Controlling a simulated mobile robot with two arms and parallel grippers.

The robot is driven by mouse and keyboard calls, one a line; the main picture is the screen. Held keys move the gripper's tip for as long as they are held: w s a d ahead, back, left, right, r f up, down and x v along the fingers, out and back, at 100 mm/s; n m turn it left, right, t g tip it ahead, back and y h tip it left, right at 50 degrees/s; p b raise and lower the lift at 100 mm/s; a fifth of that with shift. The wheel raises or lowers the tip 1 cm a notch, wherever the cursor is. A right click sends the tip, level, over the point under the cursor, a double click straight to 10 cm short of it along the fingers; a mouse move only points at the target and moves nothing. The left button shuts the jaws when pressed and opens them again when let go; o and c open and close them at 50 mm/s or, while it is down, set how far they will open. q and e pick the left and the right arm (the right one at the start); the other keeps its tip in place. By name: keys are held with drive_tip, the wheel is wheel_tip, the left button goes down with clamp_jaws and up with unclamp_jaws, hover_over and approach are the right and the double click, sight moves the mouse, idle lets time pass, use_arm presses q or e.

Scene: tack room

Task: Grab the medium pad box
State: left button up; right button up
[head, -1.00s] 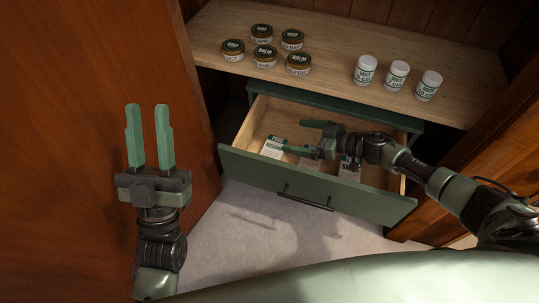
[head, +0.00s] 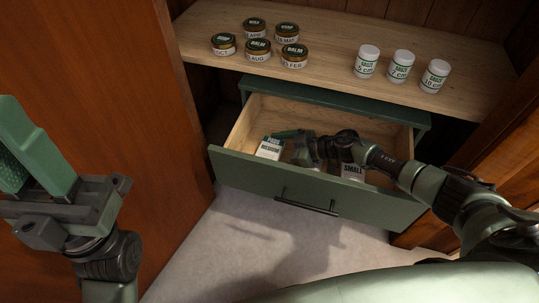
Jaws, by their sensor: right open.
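The medium pad box (head: 269,149) is a white box with a green top band and a "MEDIUM" label. It stands at the left in the open green drawer (head: 300,194). My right gripper (head: 286,143) is inside the drawer, open, with its fingers pointing left at the medium box's right side. One finger shows near the box's top; the other is largely hidden, so I cannot tell whether it touches. A box labelled "SMALL" (head: 352,172) is to the right, partly behind my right arm. My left gripper (head: 10,118) is at the left edge, partly cut off, away from the drawer.
The wooden shelf (head: 325,48) above the drawer holds several dark-lidded balm jars (head: 258,50) and three white gauze tubs (head: 401,67). A brown wooden panel (head: 100,60) stands at the left. The floor (head: 250,240) before the drawer is clear.

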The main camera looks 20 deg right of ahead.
drive_tip(key=c, duration=1.1)
drive_tip(key=shift+r, duration=0.15)
